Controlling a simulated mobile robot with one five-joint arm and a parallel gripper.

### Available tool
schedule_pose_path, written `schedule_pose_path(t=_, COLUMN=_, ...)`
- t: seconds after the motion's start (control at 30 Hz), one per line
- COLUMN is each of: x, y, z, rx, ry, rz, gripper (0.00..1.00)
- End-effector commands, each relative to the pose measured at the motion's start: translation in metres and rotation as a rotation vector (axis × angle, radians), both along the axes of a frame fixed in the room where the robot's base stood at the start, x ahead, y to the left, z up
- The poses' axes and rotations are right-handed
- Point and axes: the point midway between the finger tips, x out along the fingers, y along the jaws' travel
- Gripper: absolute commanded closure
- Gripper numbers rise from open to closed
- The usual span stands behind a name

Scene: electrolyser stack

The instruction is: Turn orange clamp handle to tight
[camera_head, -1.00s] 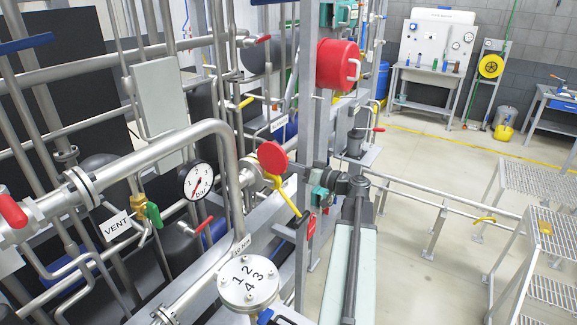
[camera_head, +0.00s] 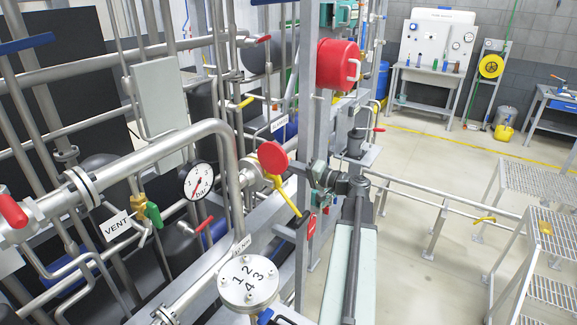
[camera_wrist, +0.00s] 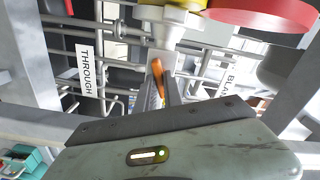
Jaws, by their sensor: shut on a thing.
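In the wrist view the orange clamp handle (camera_wrist: 157,70) lies between the two fingers of my gripper (camera_wrist: 160,84). The fingers are shut on it, and they hide part of it. The handle sits in front of a light grey plate below a white fitting. In the head view my gripper (camera_head: 308,178) is beside the grey upright post, right of the red disc; the orange handle cannot be made out there. A THROUGH label (camera_wrist: 90,72) is left of the handle and a partly hidden label starting with BLA (camera_wrist: 230,80) is right of it.
A red disc (camera_head: 272,157) and a yellow lever (camera_head: 285,196) are close left of my gripper. A red round housing (camera_head: 338,64) is above it. Pipes and a pressure gauge (camera_head: 198,181) crowd the left. Open floor (camera_head: 425,165) is at the right.

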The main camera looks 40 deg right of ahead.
Motion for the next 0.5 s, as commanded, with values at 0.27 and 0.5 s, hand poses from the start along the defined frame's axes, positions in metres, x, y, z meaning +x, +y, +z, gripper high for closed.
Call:
schedule_pose_path(t=0.27, x=0.0001, y=-0.0004, z=0.0003, rx=0.036, ry=0.008, rz=-0.001, gripper=1.00)
schedule_pose_path(t=0.5, x=0.0001, y=-0.0004, z=0.0004, rx=0.321, ry=0.078, rz=-0.001, gripper=1.00)
